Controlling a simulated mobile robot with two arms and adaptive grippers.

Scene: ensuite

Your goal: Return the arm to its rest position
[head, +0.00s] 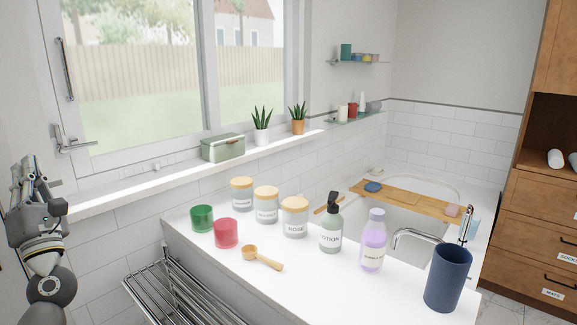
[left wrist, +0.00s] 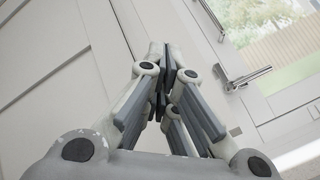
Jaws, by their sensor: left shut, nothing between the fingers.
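My left gripper (head: 36,178) is at the left edge of the head view, raised and pointing up, beside the window wall. It is shut with nothing in it and touches nothing that I can see. In the left wrist view its fingers (left wrist: 163,75) are closed together at the centre, with a pale panelled surface (left wrist: 60,60) behind them. My right gripper is not in either view.
A white counter (head: 310,275) holds green and red cups, several jars, bottles, a wooden scoop (head: 262,257) and a blue tumbler (head: 447,278). A metal rack (head: 165,285) stands below left. The window handle (head: 72,142) is close to my left gripper. A bath with a wooden tray (head: 410,200) lies behind.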

